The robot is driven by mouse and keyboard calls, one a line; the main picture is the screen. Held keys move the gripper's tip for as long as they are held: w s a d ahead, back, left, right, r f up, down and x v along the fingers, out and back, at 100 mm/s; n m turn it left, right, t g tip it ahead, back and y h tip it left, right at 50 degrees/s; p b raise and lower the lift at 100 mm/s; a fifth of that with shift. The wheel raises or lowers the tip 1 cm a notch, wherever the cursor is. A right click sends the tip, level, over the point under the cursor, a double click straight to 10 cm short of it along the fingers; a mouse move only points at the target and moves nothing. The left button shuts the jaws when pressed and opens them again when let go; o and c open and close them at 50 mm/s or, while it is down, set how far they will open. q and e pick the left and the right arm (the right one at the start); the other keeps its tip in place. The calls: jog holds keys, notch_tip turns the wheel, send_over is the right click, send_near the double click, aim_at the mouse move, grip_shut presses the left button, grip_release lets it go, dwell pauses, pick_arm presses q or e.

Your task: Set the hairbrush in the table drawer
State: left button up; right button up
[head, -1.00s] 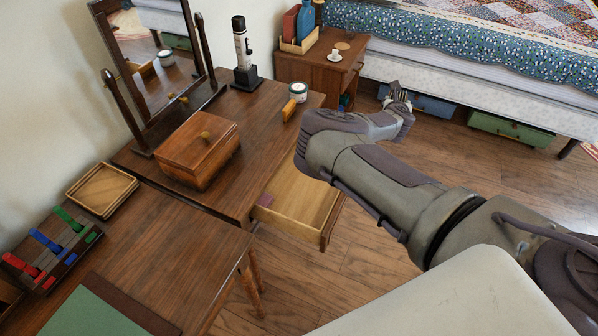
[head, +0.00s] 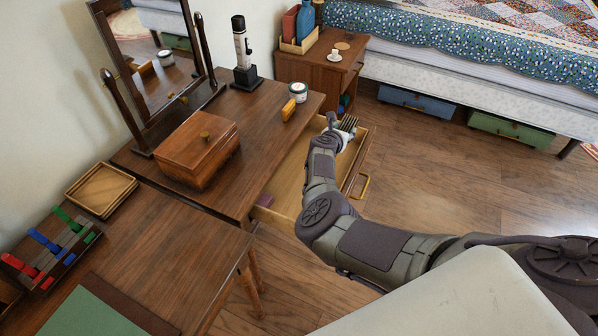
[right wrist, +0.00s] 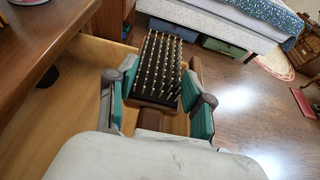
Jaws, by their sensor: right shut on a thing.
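The hairbrush (right wrist: 160,68) has a brown wooden body and a pad of pale bristles; in the right wrist view its bristles face the camera. My right gripper (right wrist: 158,105) is shut on it, with teal-padded fingers on both sides. In the head view the right gripper (head: 341,128) is over the far end of the open table drawer (head: 293,183), and the hairbrush (head: 348,124) shows beyond it. I cannot tell how far above the drawer floor it is. A small purple thing (head: 264,200) lies in the drawer's near corner. My left gripper is not in view.
A nightstand (head: 322,70) stands behind. The floor right of the drawer is clear.

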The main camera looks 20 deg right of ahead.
jog(key=f+b, duration=0.1)
jog(key=f, duration=0.1)
jog(key=a+f+b, duration=0.1)
jog(key=f, duration=0.1)
jog(key=f+b, duration=0.1)
jog(key=f, duration=0.1)
jog(key=shift+w+a, duration=0.2)
jog(key=shift+w, duration=0.1)
notch_tip(320, 180, down, 4)
jog(key=b, duration=0.3)
jog(key=shift+f, duration=0.2)
jog(key=shift+r, duration=0.1)
jog(key=shift+a, duration=0.1)
jog(key=shift+b, duration=0.35)
jog(key=o, duration=1.2)
